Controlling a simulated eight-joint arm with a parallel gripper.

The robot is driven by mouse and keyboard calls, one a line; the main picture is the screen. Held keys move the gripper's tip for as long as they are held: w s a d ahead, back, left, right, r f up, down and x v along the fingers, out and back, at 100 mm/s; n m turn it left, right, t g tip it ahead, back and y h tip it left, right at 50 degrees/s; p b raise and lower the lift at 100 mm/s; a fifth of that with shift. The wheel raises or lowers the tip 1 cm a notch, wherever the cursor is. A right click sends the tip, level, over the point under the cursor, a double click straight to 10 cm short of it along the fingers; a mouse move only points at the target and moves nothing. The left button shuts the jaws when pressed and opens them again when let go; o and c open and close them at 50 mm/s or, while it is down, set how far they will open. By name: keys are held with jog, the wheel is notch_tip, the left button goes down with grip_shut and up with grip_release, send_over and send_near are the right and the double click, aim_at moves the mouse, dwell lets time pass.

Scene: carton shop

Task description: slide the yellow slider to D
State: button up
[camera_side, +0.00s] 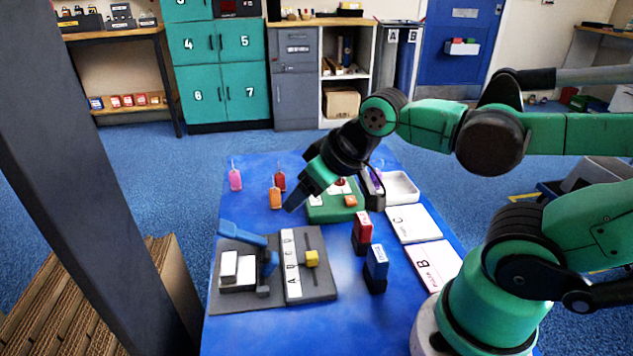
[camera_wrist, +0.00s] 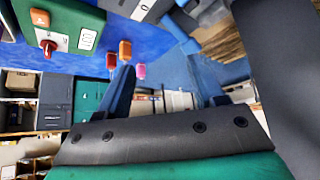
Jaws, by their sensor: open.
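The yellow slider (camera_side: 312,258) sits in a dark slot on a grey board (camera_side: 325,290), around the middle of its travel. A white letter strip (camera_side: 291,265) runs along the slot's left side, with A at the near end and D at the far end. The slider is beside the middle letters; I cannot tell exactly which. My gripper (camera_side: 294,204) is open and empty, above and beyond the far end of the board, apart from the slider. In the wrist view my gripper's fingers (camera_wrist: 170,92) are spread, and the slider is not seen.
A blue lever fixture (camera_side: 243,236) stands left of the strip. Red (camera_side: 362,232) and blue (camera_side: 376,268) stamps stand right of the board. A green panel (camera_side: 325,212) and several tags, one orange (camera_side: 275,197), lie beyond. White cards (camera_side: 413,223) lie at right.

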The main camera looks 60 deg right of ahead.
jog(key=shift+c, duration=0.3)
jog(key=m+g, duration=0.6)
jog(key=m, duration=0.1)
send_over(312, 254)
jog(key=f, duration=0.5)
jog(key=shift+w+a, duration=0.1)
jog(key=shift+w, duration=0.1)
jog(key=shift+s+f+m+g, duration=0.15)
jog(key=shift+f+m+g, duration=0.5)
jog(key=shift+m, duration=0.35)
jog(key=shift+f, duration=2.7)
grip_shut()
